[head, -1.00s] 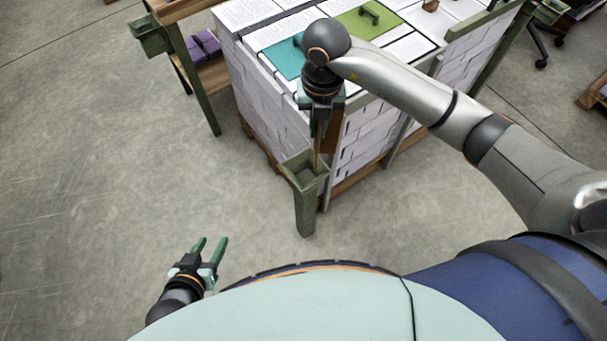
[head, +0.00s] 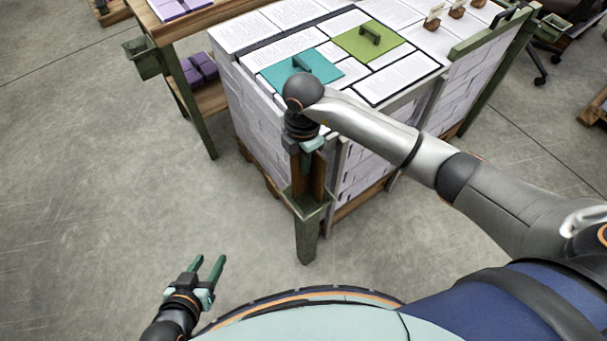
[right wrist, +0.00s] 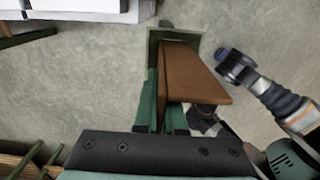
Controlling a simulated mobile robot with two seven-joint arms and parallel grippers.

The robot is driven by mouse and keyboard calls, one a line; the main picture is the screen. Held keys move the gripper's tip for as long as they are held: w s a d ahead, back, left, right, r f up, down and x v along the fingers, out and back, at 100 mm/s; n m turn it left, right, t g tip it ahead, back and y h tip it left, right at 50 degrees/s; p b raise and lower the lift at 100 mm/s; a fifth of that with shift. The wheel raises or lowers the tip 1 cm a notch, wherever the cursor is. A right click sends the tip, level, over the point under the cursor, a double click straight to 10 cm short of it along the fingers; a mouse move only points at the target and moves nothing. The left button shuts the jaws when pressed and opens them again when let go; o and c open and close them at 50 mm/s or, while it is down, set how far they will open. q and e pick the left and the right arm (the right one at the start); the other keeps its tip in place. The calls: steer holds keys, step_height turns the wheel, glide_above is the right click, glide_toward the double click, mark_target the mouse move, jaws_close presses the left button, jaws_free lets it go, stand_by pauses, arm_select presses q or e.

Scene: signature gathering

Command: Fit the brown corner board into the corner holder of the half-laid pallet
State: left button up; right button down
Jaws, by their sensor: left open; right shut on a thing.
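The brown corner board (head: 317,175) stands upright at the near corner of the half-laid pallet, its lower end at the mouth of the green corner holder (head: 306,232). I cannot tell how deep it sits. My right gripper (head: 305,160) is shut on the upper part of the board. In the right wrist view the board (right wrist: 195,80) runs from the green fingers (right wrist: 160,105) toward the square holder rim (right wrist: 158,38). My left gripper (head: 206,272) is open and empty above the floor at the lower left. The half-laid pallet (head: 275,135) carries white stacked paper blocks.
A teal panel (head: 300,68) and a green panel (head: 370,38), each with a handle, lie on the stack. A wooden table (head: 170,25) with purple items (head: 198,68) on its shelf stands at the left. The floor (head: 90,200) at the left is clear.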

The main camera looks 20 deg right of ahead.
mark_target(308, 182)
step_height(308, 182, down, 4)
steer(key=shift+r+b, duration=0.1)
steer(key=shift+b, duration=0.25)
steer(key=shift+f, duration=0.3)
steer(key=c, duration=1)
jaws_free()
